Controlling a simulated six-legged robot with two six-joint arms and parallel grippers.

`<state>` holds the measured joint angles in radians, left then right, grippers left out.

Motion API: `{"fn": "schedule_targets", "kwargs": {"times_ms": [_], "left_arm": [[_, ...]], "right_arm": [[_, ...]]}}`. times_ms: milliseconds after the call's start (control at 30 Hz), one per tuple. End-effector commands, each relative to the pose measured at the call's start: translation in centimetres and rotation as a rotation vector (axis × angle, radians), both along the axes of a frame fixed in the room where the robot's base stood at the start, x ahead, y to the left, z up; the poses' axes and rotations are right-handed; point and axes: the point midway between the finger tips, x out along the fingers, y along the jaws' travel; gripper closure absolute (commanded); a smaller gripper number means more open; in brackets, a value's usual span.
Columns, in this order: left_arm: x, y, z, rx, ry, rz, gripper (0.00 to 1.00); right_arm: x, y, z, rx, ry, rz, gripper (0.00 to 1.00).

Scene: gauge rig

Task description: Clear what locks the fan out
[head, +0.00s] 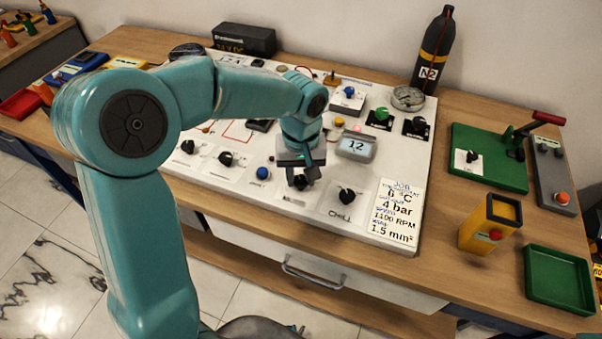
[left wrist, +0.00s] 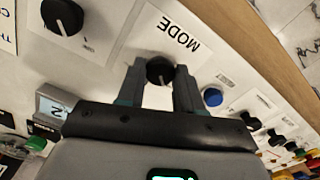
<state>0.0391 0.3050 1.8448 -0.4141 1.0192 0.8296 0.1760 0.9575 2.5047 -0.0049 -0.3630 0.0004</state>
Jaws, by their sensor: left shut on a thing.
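My left gripper (head: 301,172) reaches down to the front of the white panel (head: 375,260). It is shut on a black knob (left wrist: 160,70), which the wrist view shows between its two fingers beside the printed word MODE. In the head view the fingers partly hide this knob (head: 301,183). A black CHILL knob (head: 346,196) is just right of the gripper. A red lamp (head: 357,128) shows behind the display. I cannot make out a part labelled fan. My right gripper is not in view.
A job card (head: 399,212) lists settings, including 4 bar and 1100 RPM. A blue button (head: 263,173) and more knobs stand left of the gripper. A black N2 bottle (head: 433,50) stands behind. A yellow box (head: 490,222) and green tray (head: 558,278) are at right.

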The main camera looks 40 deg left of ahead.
Motion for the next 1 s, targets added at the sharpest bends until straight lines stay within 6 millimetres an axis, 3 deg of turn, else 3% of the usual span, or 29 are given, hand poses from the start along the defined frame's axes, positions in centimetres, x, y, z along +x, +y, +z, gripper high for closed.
{"fn": "schedule_targets", "kwargs": {"times_ms": [33,67,100,133,433,567,1000], "left_arm": [[0.2,0.1,0.3,0.001,-0.008,0.002,0.95],[0.2,0.1,0.3,0.001,-0.008,0.002,0.58],[0.2,0.1,0.3,0.001,-0.008,0.002,0.45],[0.1,0.1,0.2,0.000,-0.007,0.002,0.39],[0.1,0.0,0.2,0.000,-0.004,0.000,0.39],[0.1,0.0,1.5,0.001,-0.007,0.000,0.39],[0.1,0.0,12.6,0.000,-0.009,0.000,0.39]], "right_arm": [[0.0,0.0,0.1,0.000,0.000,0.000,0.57],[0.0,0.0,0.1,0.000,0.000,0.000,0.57],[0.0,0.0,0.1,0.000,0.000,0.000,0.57],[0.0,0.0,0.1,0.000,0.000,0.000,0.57],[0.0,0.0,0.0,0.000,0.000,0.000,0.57],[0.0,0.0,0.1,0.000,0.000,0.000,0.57],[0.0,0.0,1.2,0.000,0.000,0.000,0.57]]}}
